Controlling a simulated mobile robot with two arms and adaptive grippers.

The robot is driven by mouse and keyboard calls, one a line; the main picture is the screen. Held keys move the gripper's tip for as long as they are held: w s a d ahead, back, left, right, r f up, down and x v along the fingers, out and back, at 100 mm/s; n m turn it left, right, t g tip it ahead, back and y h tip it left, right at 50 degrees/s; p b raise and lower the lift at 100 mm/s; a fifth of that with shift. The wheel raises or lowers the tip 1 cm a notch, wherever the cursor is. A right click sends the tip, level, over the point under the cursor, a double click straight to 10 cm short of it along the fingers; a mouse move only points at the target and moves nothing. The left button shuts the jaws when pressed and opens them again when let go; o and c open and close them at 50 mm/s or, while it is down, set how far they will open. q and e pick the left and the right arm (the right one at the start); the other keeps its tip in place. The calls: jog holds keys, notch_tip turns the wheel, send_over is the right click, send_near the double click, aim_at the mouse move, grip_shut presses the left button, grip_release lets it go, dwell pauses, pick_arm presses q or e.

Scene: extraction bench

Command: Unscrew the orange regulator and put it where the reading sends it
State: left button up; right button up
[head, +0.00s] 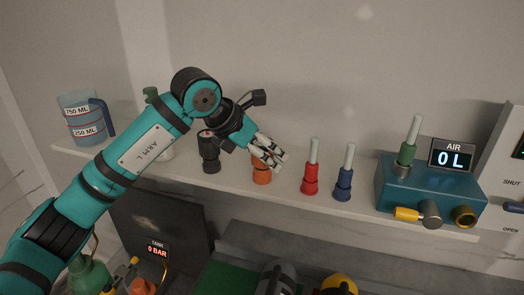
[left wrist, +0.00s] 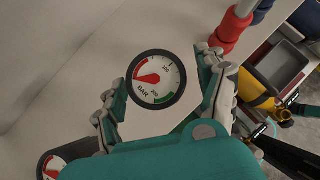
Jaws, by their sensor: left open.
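The orange regulator (head: 262,176) stands upright on the shelf, its upper part hidden behind my left gripper (head: 270,157). That gripper is open, its fingers reaching down around the regulator's top. In the left wrist view, a round white BAR gauge (left wrist: 156,92) sits between the two open fingers (left wrist: 160,90), with a visible gap on either side. Its red needle points left, by the red arc; a green arc lies at the bottom. The orange body is hidden there. A black regulator (head: 210,150) stands left of the orange one. My right gripper is out of view.
Red (head: 311,180) and blue (head: 343,185) pieces with pale tubes stand close to the right. Further right is a teal box (head: 395,195) with an AIR display reading 0 L. A jug (head: 80,120) stands far left.

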pick_arm(q)
jog(key=v, duration=1.2)
jog(key=shift+d, duration=0.15)
